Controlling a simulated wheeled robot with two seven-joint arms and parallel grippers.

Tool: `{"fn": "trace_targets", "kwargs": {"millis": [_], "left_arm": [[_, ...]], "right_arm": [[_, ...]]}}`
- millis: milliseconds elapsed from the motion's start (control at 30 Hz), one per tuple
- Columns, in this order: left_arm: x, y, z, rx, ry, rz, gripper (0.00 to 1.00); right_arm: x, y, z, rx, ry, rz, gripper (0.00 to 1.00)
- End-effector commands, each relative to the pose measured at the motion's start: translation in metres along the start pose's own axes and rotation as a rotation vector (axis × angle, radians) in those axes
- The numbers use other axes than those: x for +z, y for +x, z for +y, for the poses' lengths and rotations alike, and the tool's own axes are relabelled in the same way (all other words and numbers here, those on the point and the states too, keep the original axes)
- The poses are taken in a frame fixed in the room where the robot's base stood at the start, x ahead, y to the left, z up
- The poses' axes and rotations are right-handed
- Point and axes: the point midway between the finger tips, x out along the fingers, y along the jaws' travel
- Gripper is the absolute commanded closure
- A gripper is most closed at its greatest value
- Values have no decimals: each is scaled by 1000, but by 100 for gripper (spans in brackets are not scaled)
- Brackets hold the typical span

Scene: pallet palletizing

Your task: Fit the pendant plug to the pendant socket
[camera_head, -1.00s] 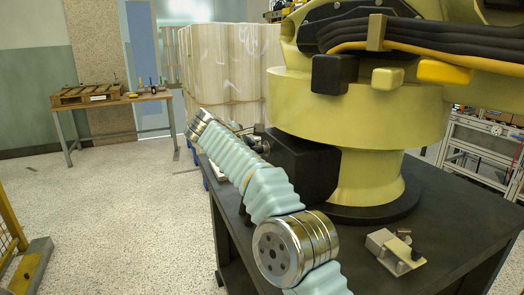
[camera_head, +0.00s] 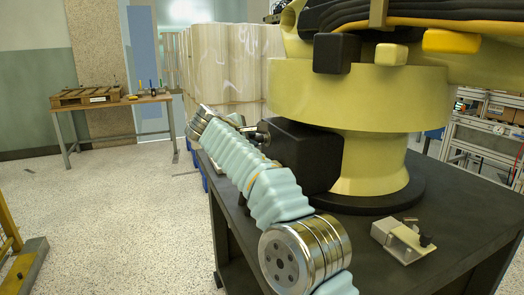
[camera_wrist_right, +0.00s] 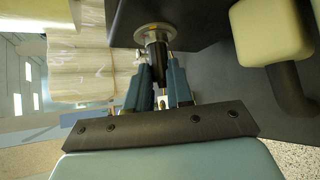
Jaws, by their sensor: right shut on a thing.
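My right gripper (camera_head: 252,132) is at the left face of a black box (camera_head: 306,157) at the foot of the big yellow machine. In the right wrist view, its two blue fingers (camera_wrist_right: 160,82) are shut on a slim dark plug (camera_wrist_right: 158,62). The plug points at a round metal socket (camera_wrist_right: 155,34) on the black box and is in line with it. I cannot tell whether the plug's tip is inside the socket. In the head view the plug and socket are too small and partly hidden to make out. My left gripper is not in view.
The yellow machine (camera_head: 360,95) stands on a dark table (camera_head: 345,250). A small metal bracket (camera_head: 402,240) lies at the table's right. Wrapped stacks (camera_head: 230,60) stand behind. A workbench with a pallet (camera_head: 88,96) is at the far left. The floor at left is mostly clear.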

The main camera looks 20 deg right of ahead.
Motion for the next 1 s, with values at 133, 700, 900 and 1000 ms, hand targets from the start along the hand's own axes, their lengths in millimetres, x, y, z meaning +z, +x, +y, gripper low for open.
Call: {"fn": "trace_targets", "kwargs": {"millis": [133,700,900,1000], "left_arm": [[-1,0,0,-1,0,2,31],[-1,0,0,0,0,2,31],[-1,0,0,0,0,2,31],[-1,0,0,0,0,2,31]], "right_arm": [[0,0,0,0,3,-2,100],[0,0,0,0,2,0,60],[0,0,0,0,2,0,70],[0,0,0,0,2,0,70]]}}
